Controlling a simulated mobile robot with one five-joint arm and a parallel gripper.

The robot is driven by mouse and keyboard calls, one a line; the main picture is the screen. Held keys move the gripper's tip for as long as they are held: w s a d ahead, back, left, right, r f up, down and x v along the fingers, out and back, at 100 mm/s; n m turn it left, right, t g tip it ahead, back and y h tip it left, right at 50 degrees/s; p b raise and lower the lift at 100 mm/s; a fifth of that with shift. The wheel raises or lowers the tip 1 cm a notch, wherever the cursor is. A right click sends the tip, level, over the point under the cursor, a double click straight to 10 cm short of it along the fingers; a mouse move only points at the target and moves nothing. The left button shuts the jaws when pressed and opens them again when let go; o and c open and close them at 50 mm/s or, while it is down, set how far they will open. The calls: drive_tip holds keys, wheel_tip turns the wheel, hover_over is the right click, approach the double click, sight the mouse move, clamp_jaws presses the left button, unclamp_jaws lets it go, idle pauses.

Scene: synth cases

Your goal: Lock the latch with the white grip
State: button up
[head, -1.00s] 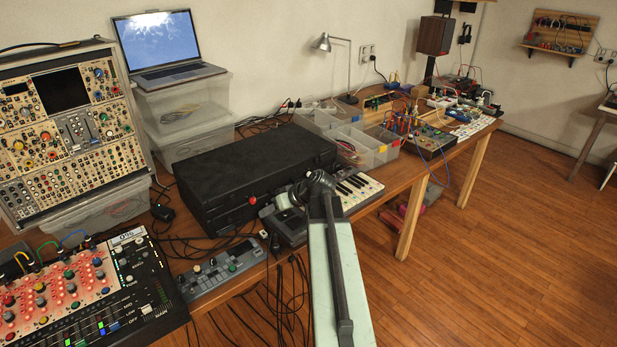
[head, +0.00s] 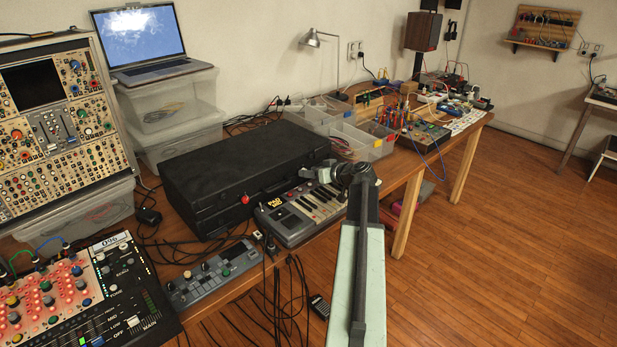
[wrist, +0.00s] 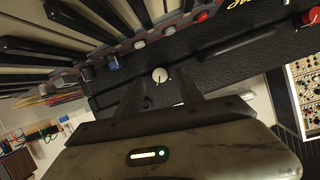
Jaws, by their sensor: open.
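A white grip (wrist: 160,76), a small rounded knob, sits on the front of the black case in the wrist view. My gripper (wrist: 163,84) is open there, its two dark fingers apart on either side of the grip, which shows between their tips. I cannot tell whether they touch it. In the head view the black case (head: 240,165) lies shut-looking on the table, with a red grip (head: 245,199) on its front. My gripper (head: 352,172) is at the case's right end; the white grip cannot be made out there. Whether its latch is locked is unclear.
A small keyboard synth (head: 300,212) lies close in front of the case, its keys beside my gripper. A grey box with knobs (head: 213,272) and a mixer (head: 100,295) are left. Clear bins (head: 375,145) stand beyond. Cables hang over the table's front edge.

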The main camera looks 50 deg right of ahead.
drive_tip(key=shift+x, duration=0.85)
drive_tip(key=shift+s, duration=0.1)
clamp_jaws()
drive_tip(key=shift+d+f+m+y+b, duration=0.15)
drive_tip(key=shift+d+m+y+b, duration=0.2)
drive_tip(key=shift+m+y, duration=0.45)
drive_tip(key=shift+a+m+y, duration=0.1)
drive_tip(key=shift+m+y, duration=0.2)
drive_tip(key=shift+m, duration=0.5)
unclamp_jaws()
